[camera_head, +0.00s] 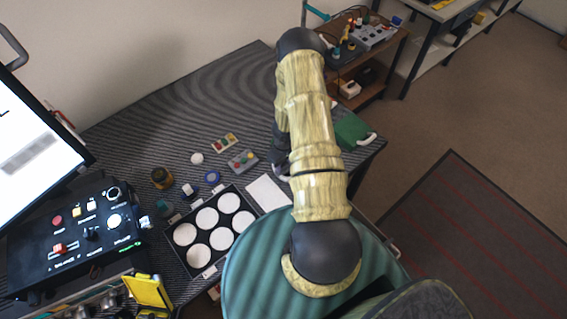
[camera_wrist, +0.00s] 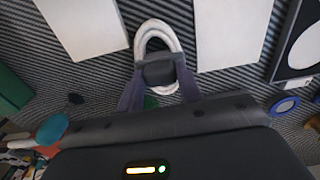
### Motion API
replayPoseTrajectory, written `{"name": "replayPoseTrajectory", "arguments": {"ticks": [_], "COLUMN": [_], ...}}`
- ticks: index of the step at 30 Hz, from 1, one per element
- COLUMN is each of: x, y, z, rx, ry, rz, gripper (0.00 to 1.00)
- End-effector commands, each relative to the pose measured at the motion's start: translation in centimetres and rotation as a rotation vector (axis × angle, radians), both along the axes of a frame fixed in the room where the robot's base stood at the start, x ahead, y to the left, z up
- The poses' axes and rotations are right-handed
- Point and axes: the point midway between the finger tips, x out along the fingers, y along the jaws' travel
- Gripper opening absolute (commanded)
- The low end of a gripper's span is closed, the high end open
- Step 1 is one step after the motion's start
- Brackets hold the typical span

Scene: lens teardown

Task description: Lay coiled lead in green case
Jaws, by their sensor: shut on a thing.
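The coiled lead (camera_wrist: 158,27) is a white oval loop in the wrist view. My gripper (camera_wrist: 160,75) is shut on its near end, and the loop reaches out past the fingertips over the grey ribbed mat. I cannot tell whether the lead touches the mat. In the head view my arm hides most of the gripper and lead. The green case (camera_head: 351,130) lies at the right end of the table, right of my arm, with a white handle-like part at its side. My arm partly covers it, so its inside cannot be made out.
A white sheet (camera_head: 268,193) lies beside the black tray of white discs (camera_head: 207,218). Small parts, including a grey block with coloured buttons (camera_head: 242,161), lie left of my arm. A control box (camera_head: 75,232) and screen stand at far left. A wooden shelf (camera_head: 385,65) stands beyond.

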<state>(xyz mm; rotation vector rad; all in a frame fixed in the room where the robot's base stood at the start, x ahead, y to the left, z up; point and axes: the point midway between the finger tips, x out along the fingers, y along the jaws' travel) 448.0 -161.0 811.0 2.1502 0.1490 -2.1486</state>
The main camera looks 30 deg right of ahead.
Motion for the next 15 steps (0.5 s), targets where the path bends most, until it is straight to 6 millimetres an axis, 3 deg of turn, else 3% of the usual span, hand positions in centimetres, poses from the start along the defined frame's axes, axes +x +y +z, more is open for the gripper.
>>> {"name": "replayPoseTrajectory", "arguments": {"ticks": [2,3,5,15], "x": [0.0,0.0,0.0,0.01], "y": [0.02,0.02,0.02,0.01], "z": [-0.26,-0.19,-0.19,-0.06], "rx": [0.0,0.0,0.0,0.0], "ry": [0.0,0.0,0.0,0.0], "rz": [0.002,0.001,0.001,0.0], "gripper": [0.0,0.43,0.55,0.57]}}
